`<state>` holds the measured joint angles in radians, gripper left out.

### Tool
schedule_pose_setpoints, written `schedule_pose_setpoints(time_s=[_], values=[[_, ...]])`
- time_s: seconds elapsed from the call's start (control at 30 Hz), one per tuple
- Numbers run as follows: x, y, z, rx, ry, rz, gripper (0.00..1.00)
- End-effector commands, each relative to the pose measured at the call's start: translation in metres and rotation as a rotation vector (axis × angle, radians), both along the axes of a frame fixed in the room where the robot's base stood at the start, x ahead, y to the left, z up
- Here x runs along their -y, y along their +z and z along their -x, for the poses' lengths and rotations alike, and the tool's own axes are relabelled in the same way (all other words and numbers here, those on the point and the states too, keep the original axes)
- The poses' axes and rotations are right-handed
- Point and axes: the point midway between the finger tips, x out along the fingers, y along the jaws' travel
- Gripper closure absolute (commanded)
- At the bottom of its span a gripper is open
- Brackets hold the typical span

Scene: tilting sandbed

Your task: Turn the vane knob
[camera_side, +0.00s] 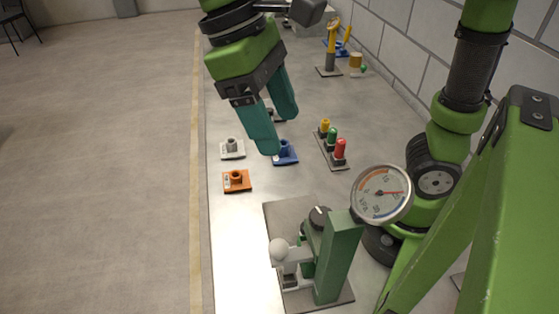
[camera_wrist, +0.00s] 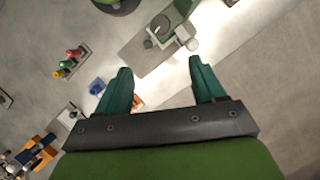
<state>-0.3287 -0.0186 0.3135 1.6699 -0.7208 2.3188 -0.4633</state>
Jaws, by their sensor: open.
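A dark round knob with a white pointer mark (camera_side: 319,217), which looks like the vane knob, sits on the green fixture (camera_side: 338,260) at the front of the bench. It also shows in the wrist view (camera_wrist: 161,23), near the top and beyond my fingertips. My gripper (camera_side: 281,133) has two teal fingers spread apart with nothing between them. It hangs above the bench, behind the fixture and to its left in the side view, clear of the knob. In the wrist view my gripper (camera_wrist: 160,67) points toward the fixture.
A white ball-topped part (camera_side: 279,251) stands beside the fixture, and a round dial gauge (camera_side: 382,194) rises by it. Orange (camera_side: 237,181), white (camera_side: 232,148) and blue (camera_side: 285,152) pieces lie behind. A strip holds yellow, green and red buttons (camera_side: 340,150). A wall runs along the right.

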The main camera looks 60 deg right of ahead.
Motion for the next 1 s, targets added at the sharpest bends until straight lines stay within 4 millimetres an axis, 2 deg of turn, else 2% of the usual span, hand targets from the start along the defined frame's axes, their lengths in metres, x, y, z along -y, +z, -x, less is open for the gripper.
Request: schedule_pose_setpoints(time_s=[0.13,0.27,0.8,1.0], values=[[0.001,-0.003,0.008,-0.033,-0.002,-0.002,0.31],[0.003,-0.018,0.014,-0.031,0.0,0.0,0.31],[0.014,-0.123,0.055,-0.031,-0.003,-0.001,0.31],[0.016,-0.147,0.065,-0.03,-0.003,-0.002,0.31]])
